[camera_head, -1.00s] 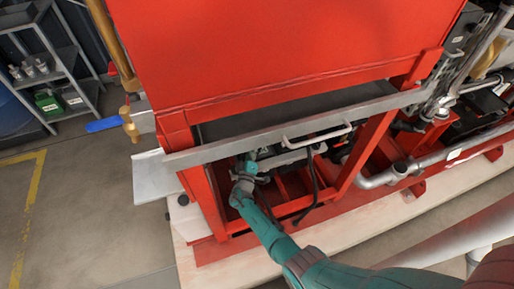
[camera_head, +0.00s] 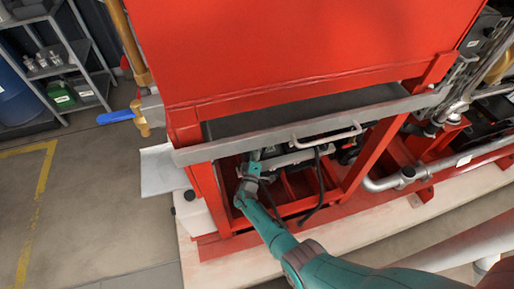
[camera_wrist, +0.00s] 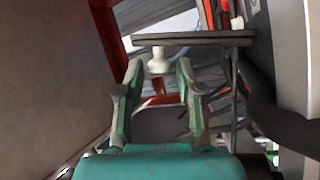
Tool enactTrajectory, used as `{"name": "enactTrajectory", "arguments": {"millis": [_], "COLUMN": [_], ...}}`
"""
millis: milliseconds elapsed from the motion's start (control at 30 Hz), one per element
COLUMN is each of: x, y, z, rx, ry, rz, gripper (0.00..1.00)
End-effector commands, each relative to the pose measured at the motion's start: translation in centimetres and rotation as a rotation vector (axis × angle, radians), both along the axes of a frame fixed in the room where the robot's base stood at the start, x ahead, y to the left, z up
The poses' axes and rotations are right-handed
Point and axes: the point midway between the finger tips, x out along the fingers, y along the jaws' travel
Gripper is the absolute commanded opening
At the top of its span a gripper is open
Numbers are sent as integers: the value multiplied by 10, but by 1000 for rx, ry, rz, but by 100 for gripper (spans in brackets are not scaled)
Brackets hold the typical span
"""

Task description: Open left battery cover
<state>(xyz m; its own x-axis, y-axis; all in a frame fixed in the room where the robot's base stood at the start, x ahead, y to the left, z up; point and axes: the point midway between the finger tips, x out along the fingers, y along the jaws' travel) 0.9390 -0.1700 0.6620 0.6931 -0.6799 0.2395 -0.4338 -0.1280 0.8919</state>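My gripper (camera_head: 252,163) is at the end of the teal arm, inside the red frame and under the grey tray. In the wrist view my gripper (camera_wrist: 159,70) has its two green fingers apart. A white knob-like piece (camera_wrist: 159,62) shows between the fingertips, with gaps on both sides; I cannot tell how near it is. A dark flat bar (camera_wrist: 195,39) crosses just beyond it. The battery (camera_head: 290,157) seems to be the dark and pale unit beside my gripper, mostly hidden by the tray. I cannot make out the left cover's outline.
The grey tray (camera_head: 235,148) with a pale handle (camera_head: 326,138) overhangs my gripper. Red posts (camera_head: 368,160) and a black cable (camera_head: 321,185) stand to the right. A grey wall-like surface (camera_wrist: 50,80) lies close on the left in the wrist view.

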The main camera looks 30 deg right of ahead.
Motion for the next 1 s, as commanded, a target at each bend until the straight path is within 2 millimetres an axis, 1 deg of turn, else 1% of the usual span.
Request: {"name": "enactTrajectory", "arguments": {"millis": [300, 433, 567, 833, 1000], "x": [0, -6, -19, -56, -74], "y": [0, 6, 20, 57, 73], "z": [0, -2, -7, -20, -26], "rx": [1, 1, 0, -1, 0], "ry": [-1, 0, 0, 1, 0], "rz": [0, 2, 2, 4, 2], "gripper": [47, 47, 47, 47, 47]}}
